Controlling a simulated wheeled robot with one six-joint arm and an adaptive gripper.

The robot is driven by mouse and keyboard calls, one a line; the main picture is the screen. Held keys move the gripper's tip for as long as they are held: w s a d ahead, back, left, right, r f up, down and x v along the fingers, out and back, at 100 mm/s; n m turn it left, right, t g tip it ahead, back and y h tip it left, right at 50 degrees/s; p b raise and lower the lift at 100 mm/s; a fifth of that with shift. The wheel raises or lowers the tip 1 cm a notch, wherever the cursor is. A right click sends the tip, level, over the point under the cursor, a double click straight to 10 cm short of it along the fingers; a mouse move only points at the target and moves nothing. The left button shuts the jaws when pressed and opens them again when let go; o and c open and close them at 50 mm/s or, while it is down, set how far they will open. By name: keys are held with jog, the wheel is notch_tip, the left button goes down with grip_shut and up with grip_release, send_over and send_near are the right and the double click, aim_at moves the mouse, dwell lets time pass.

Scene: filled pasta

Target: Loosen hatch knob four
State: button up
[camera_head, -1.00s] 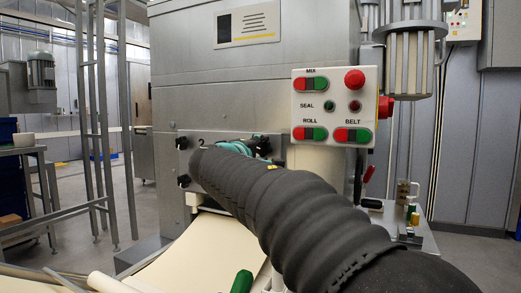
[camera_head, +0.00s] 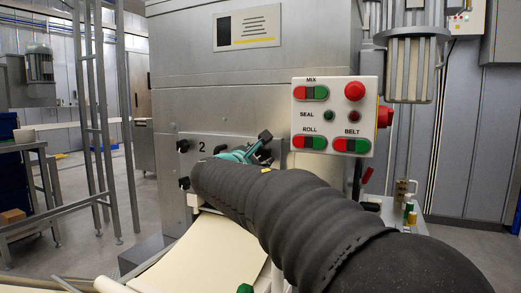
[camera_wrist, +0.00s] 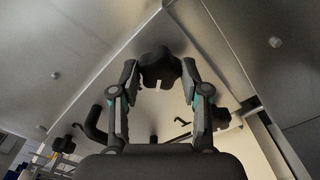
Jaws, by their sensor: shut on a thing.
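A black lobed hatch knob (camera_wrist: 160,67) sits between the fingertips of my gripper (camera_wrist: 161,80) in the wrist view. The fingers are shut on it, one on each side. In the head view my gripper (camera_head: 262,146) is at the right part of the hatch plate, largely hidden behind my arm. A "2" is marked on the plate (camera_head: 202,138); I cannot read the number of the held knob. Other black knobs show at the plate's upper left (camera_head: 184,146) and lower left (camera_head: 184,183).
A control box (camera_head: 335,117) with red and green buttons is close right of my gripper. A pale dough sheet (camera_head: 205,258) slopes below the hatch. A black curved handle (camera_wrist: 95,122) is left of the fingers in the wrist view.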

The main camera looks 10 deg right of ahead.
jog(key=n+p, duration=0.1)
jog(key=n, duration=0.2)
jog(key=shift+n, duration=0.3)
jog(key=shift+n+p, duration=0.3)
jog(key=shift+n, duration=1.5)
jog(key=o, duration=1.1)
jog(key=shift+a, duration=0.1)
jog(key=v, duration=1.2)
